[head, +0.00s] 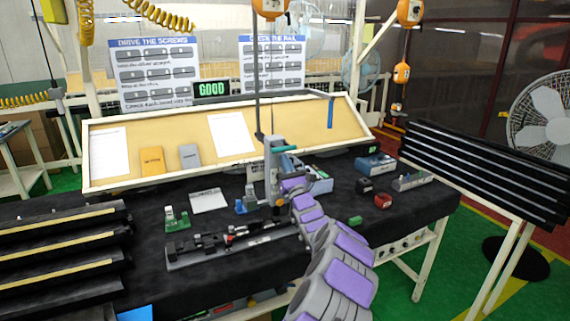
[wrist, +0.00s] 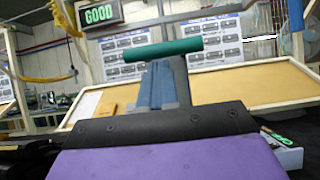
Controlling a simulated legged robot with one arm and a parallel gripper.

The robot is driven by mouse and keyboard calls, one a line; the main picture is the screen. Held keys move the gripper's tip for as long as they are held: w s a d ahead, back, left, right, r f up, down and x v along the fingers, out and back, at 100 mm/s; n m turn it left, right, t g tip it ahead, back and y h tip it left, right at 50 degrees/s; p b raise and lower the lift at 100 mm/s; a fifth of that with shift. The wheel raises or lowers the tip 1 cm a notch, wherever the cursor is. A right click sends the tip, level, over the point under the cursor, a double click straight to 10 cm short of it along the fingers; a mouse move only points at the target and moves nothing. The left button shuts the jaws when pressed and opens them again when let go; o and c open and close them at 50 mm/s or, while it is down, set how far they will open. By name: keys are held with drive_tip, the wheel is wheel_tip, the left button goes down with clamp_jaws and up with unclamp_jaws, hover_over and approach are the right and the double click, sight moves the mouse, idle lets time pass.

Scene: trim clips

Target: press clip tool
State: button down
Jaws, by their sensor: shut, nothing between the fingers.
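The clip tool (head: 270,168) is a grey upright press on the black worktable, with a teal bar handle (head: 284,149) near its top. In the wrist view the teal handle (wrist: 163,50) lies across the picture, just beyond the fingertips, with the tool's grey post behind it. My gripper (wrist: 158,82) is shut and empty, its blue-grey fingers together and pointing at the handle from just below it. I cannot tell whether they touch it. In the head view my purple and grey arm reaches up to the tool and hides its lower right side.
A long dark rail fixture (head: 235,244) lies at the table's front. A green clip stand (head: 177,219), red box (head: 383,201) and dark box (head: 375,166) stand on the table. Racks of black rails stand left (head: 65,240) and right (head: 480,165).

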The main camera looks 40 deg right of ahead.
wheel_tip(320, 180, up, 22)
drive_tip(key=p, duration=0.8)
drive_tip(key=shift+p, duration=0.35)
drive_tip(key=shift+s+f, duration=0.1)
drive_tip(key=shift+f, duration=0.05)
drive_tip(key=v, duration=1.7)
drive_tip(key=shift+d+b, duration=0.15)
drive_tip(key=shift+b, duration=0.3)
drive_tip(key=shift+s+f, duration=0.15)
